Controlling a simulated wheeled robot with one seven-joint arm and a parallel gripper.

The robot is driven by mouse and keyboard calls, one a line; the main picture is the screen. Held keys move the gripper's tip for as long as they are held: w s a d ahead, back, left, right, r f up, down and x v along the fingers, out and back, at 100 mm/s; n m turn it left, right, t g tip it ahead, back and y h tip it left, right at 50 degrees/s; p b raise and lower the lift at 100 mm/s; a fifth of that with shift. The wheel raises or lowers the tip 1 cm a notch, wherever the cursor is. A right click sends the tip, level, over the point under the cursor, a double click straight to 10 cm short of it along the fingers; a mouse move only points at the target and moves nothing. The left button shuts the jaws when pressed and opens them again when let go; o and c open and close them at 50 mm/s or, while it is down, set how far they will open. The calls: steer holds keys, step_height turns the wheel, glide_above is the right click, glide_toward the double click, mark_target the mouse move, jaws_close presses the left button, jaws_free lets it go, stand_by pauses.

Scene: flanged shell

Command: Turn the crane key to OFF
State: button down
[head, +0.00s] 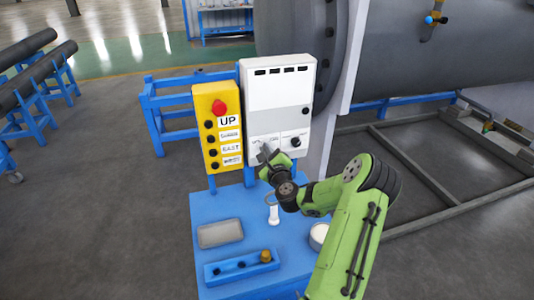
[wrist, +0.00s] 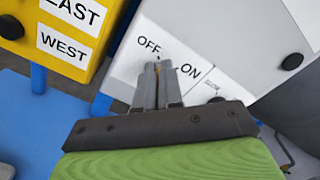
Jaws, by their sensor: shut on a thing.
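In the head view, my gripper (head: 264,154) reaches the lower left of the white control box (head: 280,90), and the key is hidden there.
A yellow pendant (head: 206,135) with a red button and labels stands left of the box. A blue table (head: 250,225) below holds a grey tray (head: 220,233), a blue block (head: 242,268) and a white round container (head: 319,233). A dark knob (head: 295,142) sits right of my gripper.

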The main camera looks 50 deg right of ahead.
steer(key=shift+f, duration=0.1)
stand_by(0.3)
steer(key=c, duration=1.3)
jaws_free()
steer(key=b+v, duration=1.3)
steer(key=v, duration=0.3)
steer(key=shift+w, duration=0.15)
